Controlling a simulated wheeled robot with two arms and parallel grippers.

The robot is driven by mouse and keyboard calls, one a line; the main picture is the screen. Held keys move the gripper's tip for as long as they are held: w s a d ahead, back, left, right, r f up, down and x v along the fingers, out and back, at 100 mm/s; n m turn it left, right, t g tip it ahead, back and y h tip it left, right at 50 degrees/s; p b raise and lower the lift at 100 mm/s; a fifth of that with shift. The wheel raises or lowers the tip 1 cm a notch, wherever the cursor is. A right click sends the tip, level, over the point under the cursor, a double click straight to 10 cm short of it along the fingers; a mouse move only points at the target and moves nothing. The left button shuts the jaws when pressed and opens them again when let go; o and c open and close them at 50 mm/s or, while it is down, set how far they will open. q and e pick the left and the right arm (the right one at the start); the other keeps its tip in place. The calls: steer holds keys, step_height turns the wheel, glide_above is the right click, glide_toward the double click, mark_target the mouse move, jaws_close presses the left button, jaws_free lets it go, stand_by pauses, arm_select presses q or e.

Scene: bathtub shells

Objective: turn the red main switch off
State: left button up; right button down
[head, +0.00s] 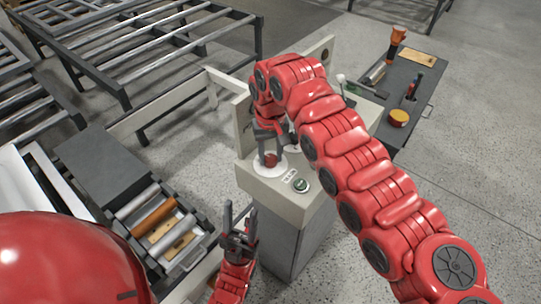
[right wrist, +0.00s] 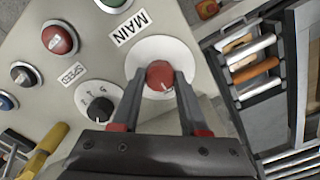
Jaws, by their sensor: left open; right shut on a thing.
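The red main switch (right wrist: 160,75) is a round knob on a white disc (right wrist: 183,52), next to a MAIN label (right wrist: 130,27) on the panel. A small pale mark shows on the knob's edge nearest my gripper. My right gripper (right wrist: 158,82) is shut on the knob, one finger on each side. In the head view the switch (head: 270,160) shows low between the fingers of my right gripper (head: 269,153), which points down at the console top. My left gripper (head: 238,216) is open and empty, in front of the console and apart from it.
A green button (head: 301,185) sits near the switch. In the wrist view a red button (right wrist: 60,38) and a SPEED knob (right wrist: 100,108) share the panel. A tray of rollers (head: 205,243) stands at left, a tool cart (head: 412,75) at back right.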

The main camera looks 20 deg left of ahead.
stand_by(0.3)
steer(key=shift+c, duration=2.1)
jaws_free()
step_height(320, 180, up, 9)
steer(key=b, duration=0.1)
step_height(320, 180, up, 8)
steer(key=p, duration=0.7)
glide_above(270, 158)
steer(key=shift+d+r, duration=0.1)
steer(key=shift+r, duration=0.1)
steer(key=shift+f, duration=0.1)
